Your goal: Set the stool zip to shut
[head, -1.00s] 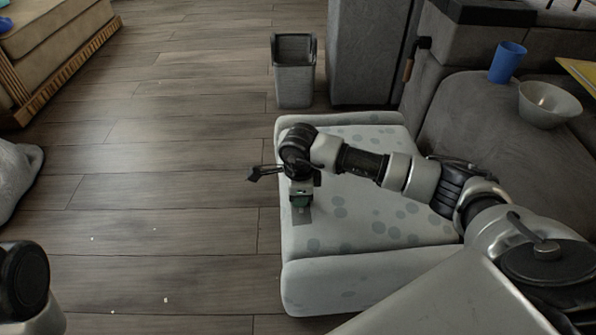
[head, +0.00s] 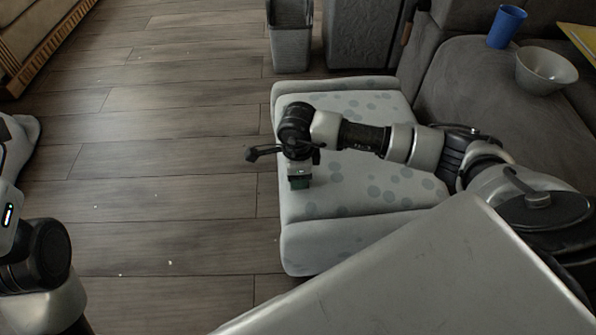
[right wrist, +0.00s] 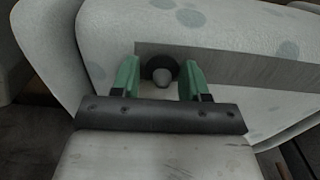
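The stool (head: 350,215) is a low pale cushioned block with grey-green spots, in the middle of the head view. My right gripper (head: 299,184) points down at its left part. In the right wrist view, its two green fingers (right wrist: 158,80) stand apart on either side of a dark round piece with a grey knob (right wrist: 162,75), perhaps the zip's pull. I cannot tell whether the fingers touch it. A flat grey strip (right wrist: 235,68), perhaps the zip's track, runs right from there across the spotted cover. My left gripper is out of view.
A grey bin (head: 290,40) stands on the floor behind the stool. A grey sofa (head: 490,115) is close on the right, with a blue cup (head: 506,27) and a bowl (head: 545,70). The wooden floor (head: 165,190) left of the stool is clear.

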